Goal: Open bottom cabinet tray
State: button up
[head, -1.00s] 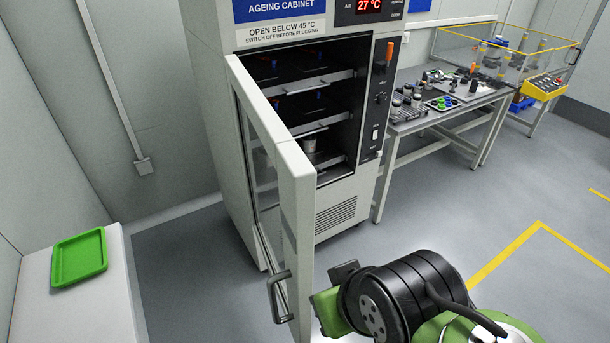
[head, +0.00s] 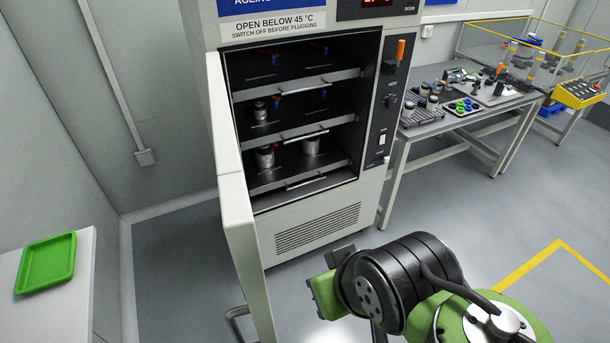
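The ageing cabinet (head: 330,221) stands ahead with its door (head: 237,215) swung open to the left. Inside are three dark trays with metal front handles. The bottom tray (head: 280,176) sits inside the cabinet and carries two metal cylindrical parts (head: 265,156), (head: 311,145). Its handle (head: 306,182) is at the front edge. The middle tray (head: 290,124) above it holds one smaller part at left. My arm shows at the lower middle, in front of and below the cabinet. My gripper (head: 330,283) is partly seen at the arm's left end, apart from the tray; its fingers are not clear.
The open door edge stands close left of my arm. A green tray (head: 46,264) lies on a white surface at left. A workbench (head: 440,128) with parts stands right of the cabinet. The grey floor in front of the cabinet is clear.

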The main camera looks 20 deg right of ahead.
aim_at(292, 165)
jog(key=i+l+u, duration=0.25)
jog(key=i+l, duration=0.25)
jog(key=l, duration=0.25)
jog(key=i+l+u, duration=0.15)
jog(key=l, duration=0.25)
jog(key=i+l+u, duration=0.15)
jog(key=i+l, duration=0.15)
jog(key=l, duration=0.15)
jog(key=i+l, duration=0.2)
jog(key=j+u, duration=0.05)
